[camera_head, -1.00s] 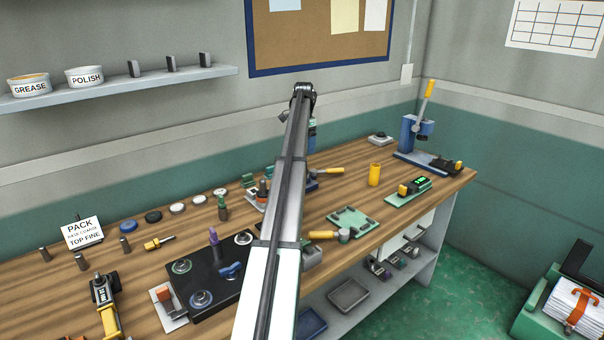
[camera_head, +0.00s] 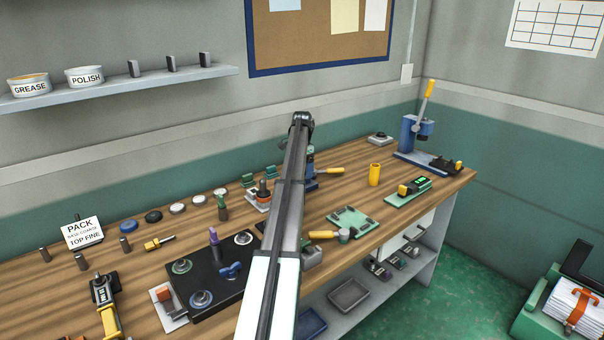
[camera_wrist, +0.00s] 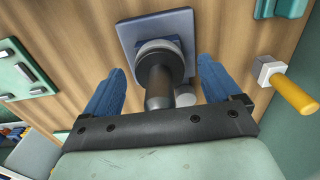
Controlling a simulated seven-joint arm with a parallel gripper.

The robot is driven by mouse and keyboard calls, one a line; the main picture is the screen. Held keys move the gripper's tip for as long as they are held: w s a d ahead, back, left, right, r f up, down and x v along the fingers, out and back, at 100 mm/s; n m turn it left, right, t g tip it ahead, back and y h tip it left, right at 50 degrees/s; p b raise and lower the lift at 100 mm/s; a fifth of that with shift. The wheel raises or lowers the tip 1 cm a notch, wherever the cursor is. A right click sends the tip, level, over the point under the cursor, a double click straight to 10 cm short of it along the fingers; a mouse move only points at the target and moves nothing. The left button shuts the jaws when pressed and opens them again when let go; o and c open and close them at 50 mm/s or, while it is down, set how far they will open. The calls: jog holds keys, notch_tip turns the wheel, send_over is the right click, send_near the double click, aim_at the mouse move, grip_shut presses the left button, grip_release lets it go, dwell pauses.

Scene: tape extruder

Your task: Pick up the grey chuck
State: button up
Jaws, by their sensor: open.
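In the wrist view, a dark grey cylinder with a paler round collar (camera_wrist: 160,62), which looks like the grey chuck, stands over a blue-grey square base plate (camera_wrist: 125,32). My gripper (camera_wrist: 160,82) is open, with one blue finger on each side of the cylinder and visible gaps between. I cannot tell whether its lower end touches my palm. In the head view my arm hides the gripper and most of this spot; only a bit of the blue stand (camera_head: 311,184) shows beside the arm.
A yellow-handled tool (camera_head: 329,170) lies just right of the stand; its handle also shows in the wrist view (camera_wrist: 295,93). A green plate (camera_head: 353,219), a yellow cylinder (camera_head: 375,174) and a black block with knobs (camera_head: 215,283) are nearby. Bare wood lies around the yellow cylinder.

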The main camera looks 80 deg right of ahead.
jog(key=shift+c, duration=0.4)
jog(key=c, duration=1.3)
jog(key=shift+r, duration=0.1)
